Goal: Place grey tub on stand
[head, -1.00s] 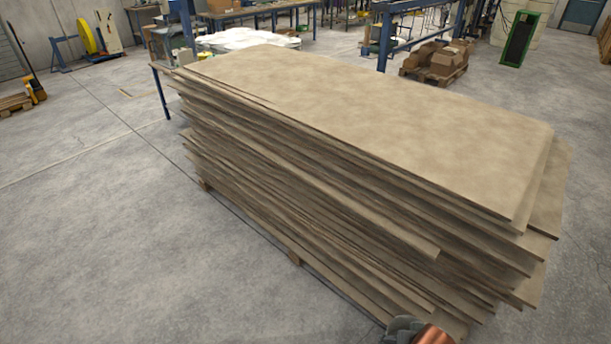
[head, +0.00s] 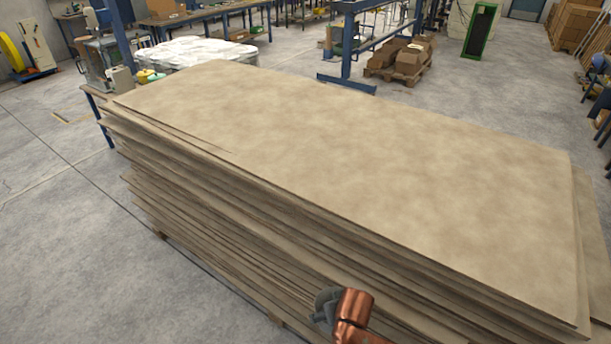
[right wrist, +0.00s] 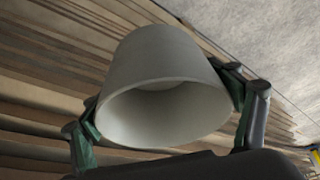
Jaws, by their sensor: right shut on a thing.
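The grey tub (right wrist: 165,62) fills the middle of the right wrist view, tilted, with its wide open mouth facing the camera. My right gripper (right wrist: 165,102) is shut on it, with one green-padded finger against each side. The tub does not show clearly in the head view. There, a copper and grey part of my arm shows at the bottom, in front of the stack of boards. My left gripper is not in view. I cannot make out a stand for the tub in either view.
A tall stack of brown boards (head: 350,160) fills most of the head view and lies close behind the tub in the wrist view. Behind it are a white-covered pile (head: 185,52), a blue metal frame (head: 346,40) and boxes on a pallet (head: 400,58).

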